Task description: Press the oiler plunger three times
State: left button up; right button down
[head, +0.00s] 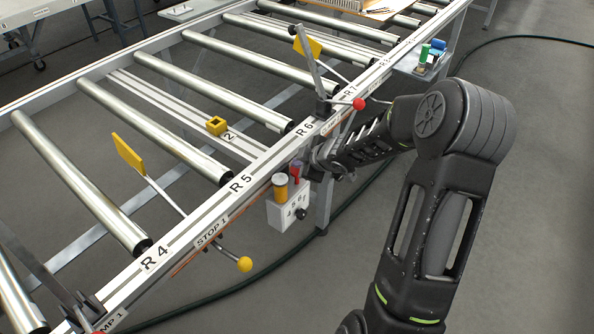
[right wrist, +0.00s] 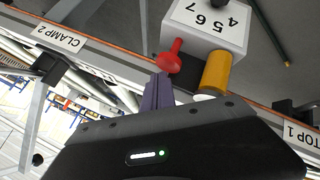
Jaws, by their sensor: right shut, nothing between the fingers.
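The oiler is a white box (head: 290,210) on the front rail near R5, with a yellow cylinder (head: 280,187) and a red plunger (head: 295,170) on top. In the right wrist view the box (right wrist: 207,22) shows digits and appears upside down, with the red plunger (right wrist: 171,57) beside the yellow cylinder (right wrist: 216,72). My right gripper (head: 312,163) is shut and empty, close to the plunger. In the right wrist view its fingertips (right wrist: 164,80) end just short of the plunger head in the picture; I cannot tell whether they touch. My left gripper is not in view.
The roller conveyor's front rail (head: 215,220) runs diagonally past the oiler. A stop lever with a yellow ball (head: 244,264) stands to the left, and a clamp lever with a red ball (head: 359,104) to the right. A black knob (head: 302,213) projects from the box.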

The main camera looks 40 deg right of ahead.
jog(key=shift+f+b, duration=0.9)
jog(key=shift+f, duration=0.25)
dwell(0.9)
dwell(0.4)
jog(key=shift+r+p, duration=1.45)
jog(key=shift+p, duration=0.05)
notch_tip(320, 180, up, 5)
jog(key=p, duration=0.5)
dwell(0.3)
